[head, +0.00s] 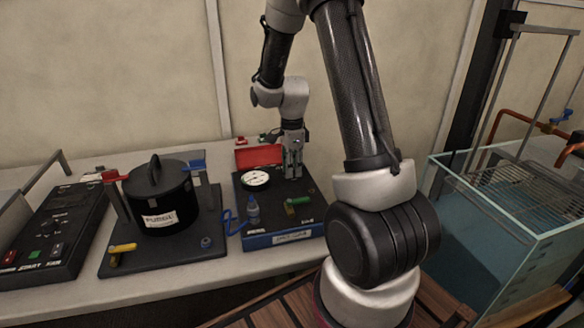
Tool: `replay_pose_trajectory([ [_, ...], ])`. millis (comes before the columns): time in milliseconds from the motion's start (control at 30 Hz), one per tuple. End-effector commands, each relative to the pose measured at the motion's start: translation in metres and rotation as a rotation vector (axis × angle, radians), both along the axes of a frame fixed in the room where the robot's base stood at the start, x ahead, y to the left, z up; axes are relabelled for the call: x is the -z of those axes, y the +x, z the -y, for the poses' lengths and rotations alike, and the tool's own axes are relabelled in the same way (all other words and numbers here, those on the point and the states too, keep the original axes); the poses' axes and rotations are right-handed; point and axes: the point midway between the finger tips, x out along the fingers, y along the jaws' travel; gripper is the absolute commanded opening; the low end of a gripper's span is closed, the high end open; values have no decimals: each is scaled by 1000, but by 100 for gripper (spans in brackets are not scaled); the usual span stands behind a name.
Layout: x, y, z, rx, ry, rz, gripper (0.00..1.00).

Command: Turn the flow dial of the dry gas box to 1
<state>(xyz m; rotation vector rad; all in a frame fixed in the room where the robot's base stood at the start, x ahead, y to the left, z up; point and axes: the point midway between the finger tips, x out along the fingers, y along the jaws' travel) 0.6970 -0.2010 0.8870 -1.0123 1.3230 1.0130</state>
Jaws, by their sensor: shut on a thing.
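The dry gas box (258,228) is a dark, low panel with a blue front edge and a white label, standing on the bench in the head view. My gripper (293,175) points straight down over its back right part, beside the round white gauge (255,178). The gripper is shut on the flow dial, which the fingers hide. The dial's marks and setting cannot be read. A green valve handle (298,201) and a small blue-and-clear bottle-like part (253,208) sit at the front of the box.
A black lidded pot (158,200) on a dark base with a yellow handle (122,248) stands left of the box. A control panel (48,230) is farther left. A red piece (259,156) stands behind the gauge. A glass water tank (505,235) is at the right.

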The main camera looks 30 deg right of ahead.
Motion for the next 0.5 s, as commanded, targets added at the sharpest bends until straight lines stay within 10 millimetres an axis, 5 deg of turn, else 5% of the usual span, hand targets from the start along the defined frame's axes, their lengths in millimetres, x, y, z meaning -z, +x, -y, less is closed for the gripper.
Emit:
replay_pose_trajectory([
  [500, 0, 1, 0, -484, 0, 1, 0],
])
